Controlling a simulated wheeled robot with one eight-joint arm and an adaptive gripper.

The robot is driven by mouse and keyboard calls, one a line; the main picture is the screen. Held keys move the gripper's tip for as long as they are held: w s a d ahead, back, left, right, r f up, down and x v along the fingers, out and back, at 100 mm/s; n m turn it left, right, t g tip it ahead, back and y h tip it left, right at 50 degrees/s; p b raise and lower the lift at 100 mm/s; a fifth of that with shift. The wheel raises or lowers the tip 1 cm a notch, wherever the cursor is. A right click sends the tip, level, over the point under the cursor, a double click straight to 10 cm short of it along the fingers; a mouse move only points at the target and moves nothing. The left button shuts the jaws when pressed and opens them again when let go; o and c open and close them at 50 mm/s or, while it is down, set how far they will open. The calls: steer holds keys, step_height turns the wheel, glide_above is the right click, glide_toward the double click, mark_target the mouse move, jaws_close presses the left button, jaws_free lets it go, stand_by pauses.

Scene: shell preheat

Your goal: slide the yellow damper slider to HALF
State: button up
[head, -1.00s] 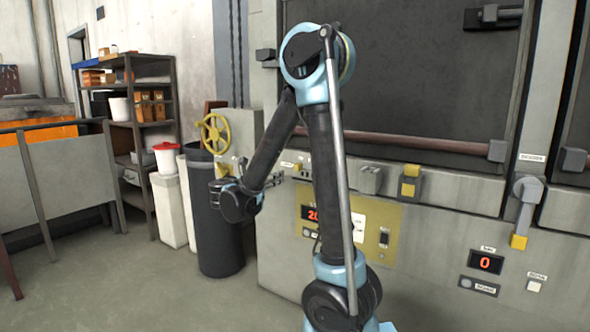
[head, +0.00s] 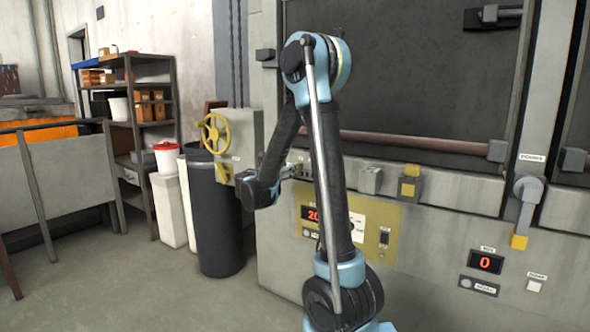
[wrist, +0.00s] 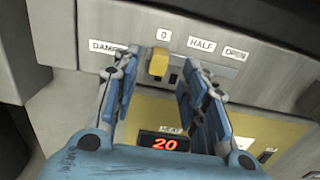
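The yellow damper slider (wrist: 158,62) shows in the wrist view as a small yellow knob under the "0" label (wrist: 164,34). The "HALF" label (wrist: 201,45) and the "OPEN" label (wrist: 236,54) are to its right, and the "DAMPER" label (wrist: 107,47) to its left. My gripper (wrist: 159,64) is open, one finger on each side of the slider in the picture; I see gaps beside it and cannot tell the depth. In the head view my gripper (head: 292,171) is by the panel, and the slider cannot be made out there.
A red display reading 20 (wrist: 164,143) is on a yellow panel below. In the head view a grey block (head: 370,180) and a yellow lever (head: 408,182) are to the right of my arm. A yellow handwheel (head: 215,134) and a black bin (head: 213,225) are to the left.

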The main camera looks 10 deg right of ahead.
steer(key=x, duration=0.6)
steer(key=shift+c, duration=0.2)
jaws_close()
